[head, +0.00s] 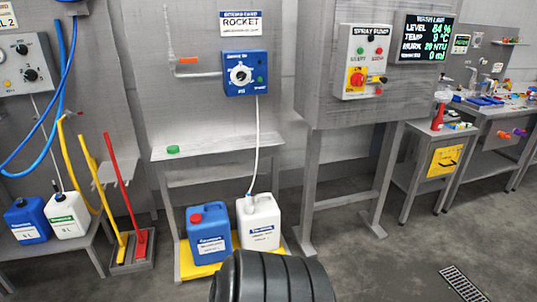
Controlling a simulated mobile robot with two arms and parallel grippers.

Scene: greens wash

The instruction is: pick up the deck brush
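Long-handled tools stand at the left in the head view, leaning near the wall. One has a red handle (124,186) and a red foot in a low grey tray (134,268). I cannot tell from this distance which one is the deck brush. Neither of my grippers is in view.
A blue jug (209,232) and a white jug (259,222) stand on a yellow base (200,269) right of the tools. More jugs (27,221) sit on a low bench at left. A floor drain (464,283) lies at lower right. The right floor is clear.

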